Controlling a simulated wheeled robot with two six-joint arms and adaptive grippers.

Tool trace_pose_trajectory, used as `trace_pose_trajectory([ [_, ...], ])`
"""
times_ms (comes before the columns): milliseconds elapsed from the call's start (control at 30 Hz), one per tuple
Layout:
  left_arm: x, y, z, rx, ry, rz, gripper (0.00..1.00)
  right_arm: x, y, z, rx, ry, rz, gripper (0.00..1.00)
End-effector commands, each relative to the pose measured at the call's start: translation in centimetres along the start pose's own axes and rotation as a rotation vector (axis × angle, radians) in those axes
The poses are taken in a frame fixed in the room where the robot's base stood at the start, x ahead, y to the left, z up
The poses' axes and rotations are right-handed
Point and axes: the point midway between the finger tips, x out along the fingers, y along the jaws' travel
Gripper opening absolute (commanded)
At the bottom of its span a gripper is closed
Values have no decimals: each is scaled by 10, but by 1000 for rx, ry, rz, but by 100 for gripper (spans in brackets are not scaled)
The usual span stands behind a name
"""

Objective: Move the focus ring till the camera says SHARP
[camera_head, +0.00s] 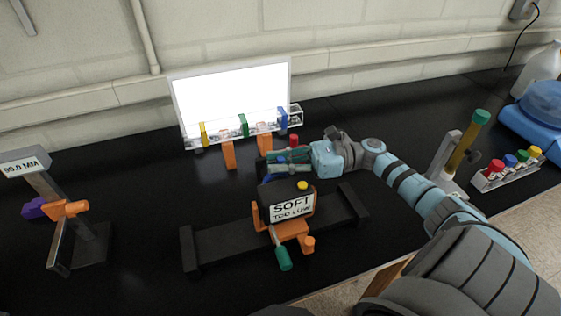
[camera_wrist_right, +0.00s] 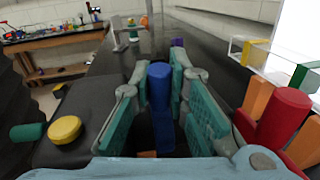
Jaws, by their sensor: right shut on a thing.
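The camera (camera_head: 291,206) stands on a dark rail; its white sign reads SOFT, with a smaller line that is hard to read. A yellow button sits on top and a green-handled lever (camera_head: 283,258) hangs at the front. My right gripper (camera_head: 278,160) is behind the camera body. In the wrist view its teal fingers are on either side of an upright blue knob (camera_wrist_right: 160,88), shut on it. I cannot tell whether this knob is the focus ring. A red cylinder (camera_wrist_right: 283,115) stands just right of the fingers. My left gripper is not in view.
A bright white panel (camera_head: 232,95) with coloured clips stands behind. A stand reading 90.0 MM (camera_head: 25,164) is at left. At right are a green-topped angled post (camera_head: 462,145), a rack of coloured caps (camera_head: 505,172) and a blue device (camera_head: 540,108). The bench between left stand and rail is clear.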

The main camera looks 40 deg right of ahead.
Motion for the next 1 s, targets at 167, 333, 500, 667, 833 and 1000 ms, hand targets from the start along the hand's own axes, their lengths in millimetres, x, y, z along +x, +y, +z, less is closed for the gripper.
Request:
trace_pose_trajectory([
  [167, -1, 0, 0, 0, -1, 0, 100, 0, 0, 1, -2, 8, 1, 0],
  [333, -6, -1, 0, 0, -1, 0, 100, 9, 3, 3, -41, 185, -4, 0],
  [500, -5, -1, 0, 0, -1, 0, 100, 11, 3, 1, -48, 241, -12, 0],
  [667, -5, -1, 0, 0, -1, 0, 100, 11, 3, 1, -47, 239, -12, 16],
  [833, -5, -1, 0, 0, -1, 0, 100, 11, 3, 1, -47, 238, -12, 36],
  [1000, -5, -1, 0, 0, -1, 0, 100, 11, 3, 1, -47, 238, -12, 36],
])
